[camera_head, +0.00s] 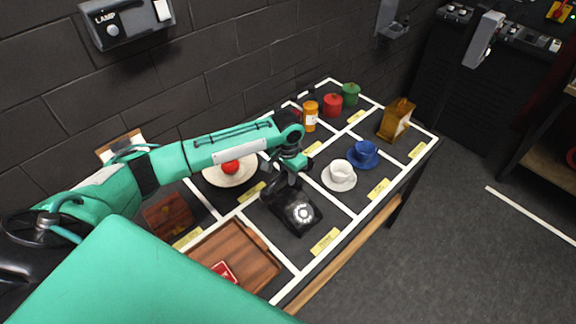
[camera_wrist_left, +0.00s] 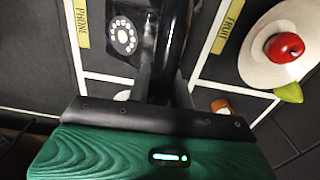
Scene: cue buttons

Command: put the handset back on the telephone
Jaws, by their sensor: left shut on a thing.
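The black telephone (camera_head: 299,214) with its white dial sits in its marked cell on the dark table; its dial also shows at the upper left of the left wrist view (camera_wrist_left: 123,36). My left gripper (camera_head: 283,184) is above the rear left side of the telephone, pointing down. It is shut on the black handset (camera_wrist_left: 177,40), which runs up the middle of the left wrist view beside the telephone body. Black on black makes it hard to tell whether the handset touches the telephone. My right gripper is not in view.
A white cup and saucer (camera_head: 339,177) stand right of the telephone, a blue cup (camera_head: 362,152) beyond. A plate (camera_head: 228,178) with a red apple (camera_wrist_left: 284,47) is behind left. A wooden tray (camera_head: 220,245) lies at front left. Several jars stand at the back.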

